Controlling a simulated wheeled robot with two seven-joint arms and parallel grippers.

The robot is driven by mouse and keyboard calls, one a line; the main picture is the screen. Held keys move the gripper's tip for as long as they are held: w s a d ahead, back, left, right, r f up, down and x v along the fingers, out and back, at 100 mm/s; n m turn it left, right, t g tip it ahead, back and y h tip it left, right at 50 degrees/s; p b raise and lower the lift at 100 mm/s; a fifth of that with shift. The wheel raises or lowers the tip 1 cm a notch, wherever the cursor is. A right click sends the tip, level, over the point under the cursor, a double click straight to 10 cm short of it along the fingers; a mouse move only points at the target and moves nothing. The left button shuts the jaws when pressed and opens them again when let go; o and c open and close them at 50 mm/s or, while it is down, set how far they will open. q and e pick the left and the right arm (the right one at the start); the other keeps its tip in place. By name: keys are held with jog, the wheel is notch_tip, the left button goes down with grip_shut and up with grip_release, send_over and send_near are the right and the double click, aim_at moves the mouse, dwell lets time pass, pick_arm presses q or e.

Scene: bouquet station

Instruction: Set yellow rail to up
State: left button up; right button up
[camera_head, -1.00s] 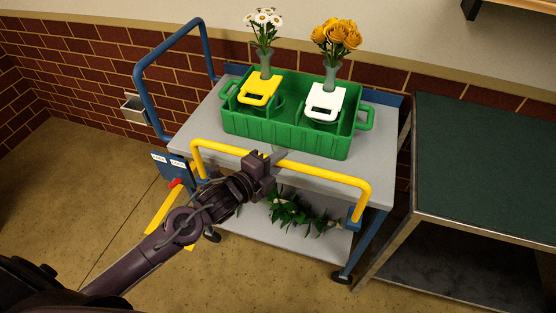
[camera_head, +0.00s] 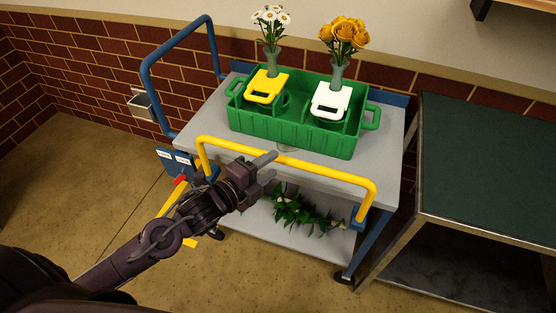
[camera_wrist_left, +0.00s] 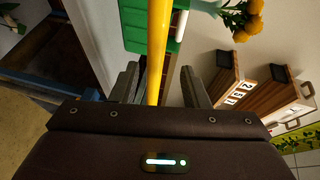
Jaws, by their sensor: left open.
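The yellow rail (camera_head: 310,165) is a bent bar on the front edge of the grey cart (camera_head: 385,205). It stands upright, its crossbar above the cart top and its legs in blue mounts at both ends. My left gripper (camera_head: 270,167) is open in front of the rail's middle, its upper finger overlapping the bar in the head view. In the left wrist view the rail (camera_wrist_left: 158,50) runs between the two spread fingers of my left gripper (camera_wrist_left: 158,78), with gaps on both sides. Whether it touches the palm is hidden. My right gripper is not in view.
A green crate (camera_head: 285,130) on the cart holds yellow and white handled carriers with flower vases. A blue rail (camera_head: 147,85) stands at the cart's left end. Greenery (camera_head: 300,210) lies on the lower shelf. A dark green table (camera_head: 490,160) stands at right.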

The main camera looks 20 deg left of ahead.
pick_arm(q)
jog(key=shift+v, duration=1.2)
jog(key=a+f+n+g+y, duration=0.1)
jog(key=a+f+n+y, duration=0.3)
jog(key=f, duration=0.6)
jog(key=a+f+n+g+y, duration=0.1)
jog(key=a+f+n+g, duration=0.15)
jog(key=a+f, duration=0.55)
jog(key=s+f+n+g+y+p, duration=0.1)
jog(key=s+f+n, duration=0.15)
jog(key=f, duration=0.35)
jog(key=s+a+f+n+g, duration=0.1)
jog(key=s+f+n, duration=0.1)
jog(key=s+f, duration=0.3)
jog(key=s+f+n+g+y+p, duration=0.1)
jog(key=s+f+n, duration=0.1)
jog(key=f, duration=0.5)
jog(key=s+d+f+n+g, duration=0.3)
jog(key=s+f, duration=0.5)
jog(key=s, duration=0.5)
jog(key=s+d+f+n+g, duration=0.3)
jog(key=s+f, duration=0.5)
jog(key=s, duration=0.5)
jog(key=shift+d+f+n+g+p, duration=0.3)
jog(key=shift+d+g, duration=0.25)
jog(key=shift+d, duration=0.2)
